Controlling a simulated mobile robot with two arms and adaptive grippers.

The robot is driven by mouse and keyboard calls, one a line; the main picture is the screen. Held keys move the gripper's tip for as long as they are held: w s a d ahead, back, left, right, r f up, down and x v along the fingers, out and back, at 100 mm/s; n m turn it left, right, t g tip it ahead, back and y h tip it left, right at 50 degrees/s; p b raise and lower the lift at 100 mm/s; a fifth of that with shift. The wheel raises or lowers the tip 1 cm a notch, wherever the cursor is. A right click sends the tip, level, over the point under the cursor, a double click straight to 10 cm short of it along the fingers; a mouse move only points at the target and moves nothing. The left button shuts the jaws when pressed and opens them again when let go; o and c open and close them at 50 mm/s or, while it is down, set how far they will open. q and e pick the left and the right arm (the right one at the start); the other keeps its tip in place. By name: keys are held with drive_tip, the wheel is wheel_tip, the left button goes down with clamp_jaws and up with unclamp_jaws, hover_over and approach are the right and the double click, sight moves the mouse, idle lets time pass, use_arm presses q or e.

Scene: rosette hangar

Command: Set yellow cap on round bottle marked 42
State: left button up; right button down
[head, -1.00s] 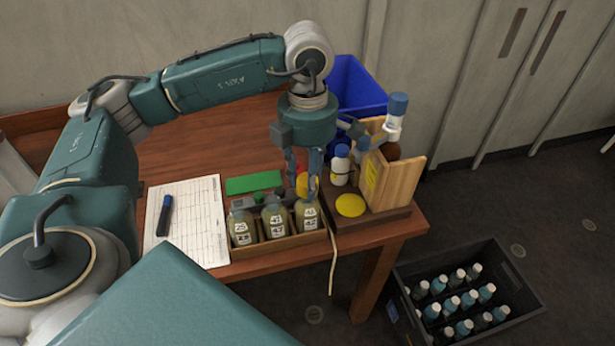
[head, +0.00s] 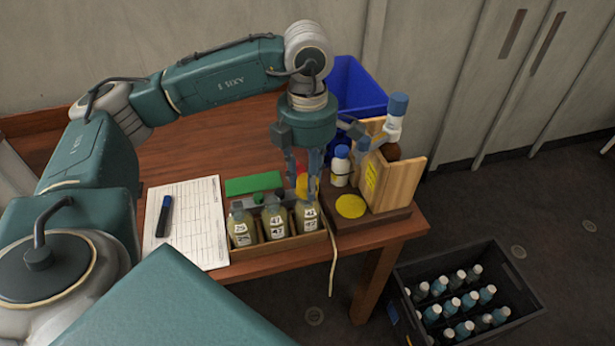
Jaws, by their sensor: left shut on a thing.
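Three round bottles with pale yellow-green contents and white number labels stand in a wooden rack at the table's front edge: left bottle (head: 242,230), middle bottle (head: 274,222), right bottle (head: 307,217). The label numbers are too small to read surely. My left gripper (head: 302,190) points down over the right bottle, its fingers close to the bottle's top. It is shut on a small yellow thing, likely the yellow cap (head: 301,185), mostly hidden by the fingers. I cannot tell whether the cap touches the bottle. My right gripper is not in view.
Right of the rack is a wooden stand with a yellow disc (head: 350,206), a white blue-capped bottle (head: 340,167) and an upright board (head: 402,182). A blue bin (head: 358,85) is behind.

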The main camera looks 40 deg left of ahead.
use_arm(q)
drive_tip(key=shift+f+b, duration=0.35)
drive_tip(key=shift+b, duration=0.1)
idle(0.5)
idle(0.3)
drive_tip(key=o, duration=1.4)
drive_tip(key=shift+o, duration=0.2)
drive_tip(key=shift+r, duration=0.15)
